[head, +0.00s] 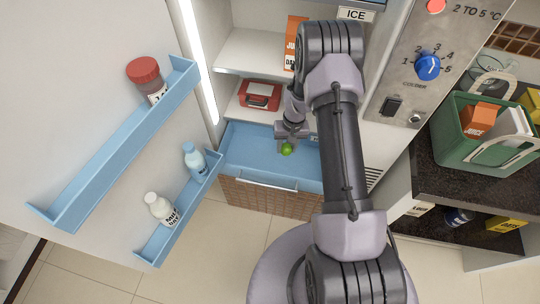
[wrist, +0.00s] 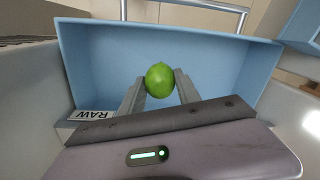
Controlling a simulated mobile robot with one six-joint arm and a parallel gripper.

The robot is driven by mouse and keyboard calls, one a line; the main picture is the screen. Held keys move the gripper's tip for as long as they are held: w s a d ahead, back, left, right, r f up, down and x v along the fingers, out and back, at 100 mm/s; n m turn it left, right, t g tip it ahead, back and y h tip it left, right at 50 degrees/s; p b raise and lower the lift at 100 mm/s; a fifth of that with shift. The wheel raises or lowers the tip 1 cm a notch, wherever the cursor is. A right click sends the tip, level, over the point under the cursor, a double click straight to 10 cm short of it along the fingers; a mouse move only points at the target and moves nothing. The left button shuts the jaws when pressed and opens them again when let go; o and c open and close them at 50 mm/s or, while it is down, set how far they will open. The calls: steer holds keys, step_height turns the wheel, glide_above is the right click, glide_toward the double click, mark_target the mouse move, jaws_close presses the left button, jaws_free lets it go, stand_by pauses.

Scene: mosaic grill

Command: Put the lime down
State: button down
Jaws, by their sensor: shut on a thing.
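The lime (head: 287,149) is small, round and green. My gripper (head: 289,143) is shut on it, above the open blue drawer (head: 250,148) at the bottom of the fridge. In the wrist view the lime (wrist: 160,80) sits between the two grey fingertips of my gripper (wrist: 159,84). The blue drawer (wrist: 85,60) lies behind it there, and the part of it that shows looks empty. A label reading "RAW" (wrist: 92,115) is at the drawer's left edge. How far the lime is above the drawer floor I cannot tell.
The fridge door stands open at left, with blue racks (head: 110,150) holding a red-lidded jar (head: 147,78) and bottles (head: 160,208). A red box (head: 260,95) is on the shelf above the drawer. A green basket (head: 480,150) of groceries stands on the dark counter at right.

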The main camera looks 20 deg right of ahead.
mark_target(287, 168)
steer(key=f, duration=0.1)
steer(key=d+f, duration=0.1)
steer(key=f, duration=0.1)
steer(key=shift+s+d+f, duration=0.15)
steer(key=shift+s+d, duration=0.05)
steer(key=shift+d, duration=0.1)
step_height(287, 168, down, 9)
steer(key=b, duration=0.3)
steer(key=shift+f+b, duration=0.2)
steer(key=shift+b, duration=0.15)
steer(key=shift+f, duration=0.25)
steer(key=c, duration=0.9)
jaws_free()
steer(key=shift+r, duration=0.1)
steer(key=shift+o, duration=0.2)
